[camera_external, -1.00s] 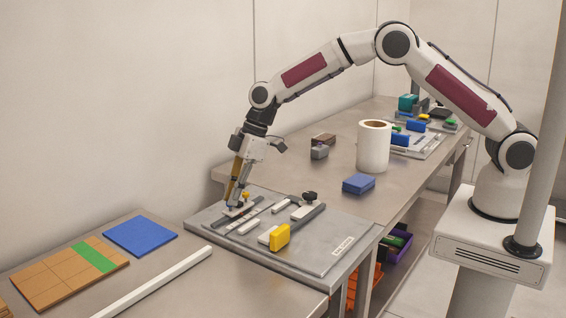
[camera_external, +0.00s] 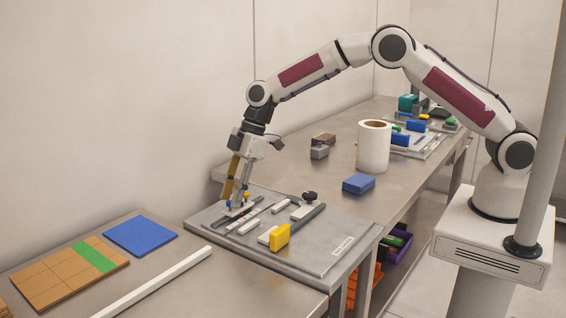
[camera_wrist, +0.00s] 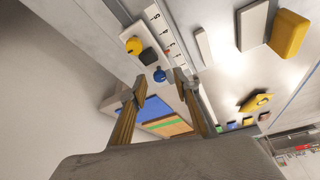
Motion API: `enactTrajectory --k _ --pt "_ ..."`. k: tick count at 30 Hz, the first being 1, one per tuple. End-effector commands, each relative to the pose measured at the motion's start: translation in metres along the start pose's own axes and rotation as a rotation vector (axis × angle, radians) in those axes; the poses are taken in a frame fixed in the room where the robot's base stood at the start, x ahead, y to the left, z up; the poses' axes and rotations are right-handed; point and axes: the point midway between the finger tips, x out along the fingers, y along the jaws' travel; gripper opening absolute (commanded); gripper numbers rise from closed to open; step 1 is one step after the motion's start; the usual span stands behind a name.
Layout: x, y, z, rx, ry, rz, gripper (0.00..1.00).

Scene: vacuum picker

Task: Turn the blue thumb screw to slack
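The blue thumb screw (camera_wrist: 159,75) stands on a pale fixture block at the end of a marked scale strip. In the wrist view it appears between and just beyond my two fingertips, with gaps to both sides. In the external view the blue thumb screw (camera_external: 229,204) shows low beside the fingers. My gripper (camera_wrist: 161,86) is open and empty, its fingers spread around the screw's position. In the external view my gripper (camera_external: 233,203) points down at the fixture. I cannot tell how deep the fingertips reach around the screw.
A yellow knob (camera_wrist: 134,45) sits close to the blue screw, with a dark block between them. A yellow block (camera_external: 279,237), a black knob (camera_external: 309,197) and pale bars share the grey plate (camera_external: 318,252). A white roll (camera_external: 373,147) and blue box (camera_external: 358,184) stand behind.

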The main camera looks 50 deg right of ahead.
Motion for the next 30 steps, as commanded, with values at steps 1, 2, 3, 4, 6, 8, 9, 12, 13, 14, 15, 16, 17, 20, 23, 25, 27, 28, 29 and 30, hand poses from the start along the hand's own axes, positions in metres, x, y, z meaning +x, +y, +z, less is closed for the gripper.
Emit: enactTrajectory --k 1,2,3,4,6,8,9,12,13,14,15,16,17,20,23,25,27,28,29,30 --pt "0.0 0.0 0.0 0.0 0.0 0.0 0.3" --pt "0.0 0.0 0.0 0.0 0.0 0.0 0.3" --pt "0.0 0.0 0.0 0.0 0.0 0.0 0.3" --pt "0.0 0.0 0.0 0.0 0.0 0.0 0.3" --pt "0.0 0.0 0.0 0.0 0.0 0.0 0.3" --pt "0.0 0.0 0.0 0.0 0.0 0.0 0.3" --pt "-0.001 0.0 0.0 0.0 0.0 0.0 0.3" --pt "-0.003 0.0 0.0 0.0 0.001 0.001 0.3" --pt "-0.005 0.0 0.0 0.0 0.001 0.001 0.3" --pt "-0.006 0.0 0.0 0.0 0.001 0.001 0.3" --pt "-0.009 0.0 0.0 0.001 0.001 0.001 0.3" --pt "-0.011 0.0 0.0 0.001 0.001 0.001 0.3" --pt "-0.014 0.0 0.0 0.001 0.001 0.001 0.3" --pt "-0.024 0.001 0.0 0.001 0.001 0.002 0.3" --pt "-0.036 0.0 0.0 0.001 0.001 0.001 0.3" --pt "-0.045 0.0 -0.001 0.0 0.001 0.002 0.3" --pt "-0.053 0.0 0.0 0.0 0.001 0.002 0.3" --pt "-0.057 0.0 0.0 0.0 0.001 0.001 0.3" --pt "-0.06 0.0 0.0 0.0 0.001 0.001 0.3" --pt "-0.064 0.0 0.0 0.0 0.001 0.001 0.3"
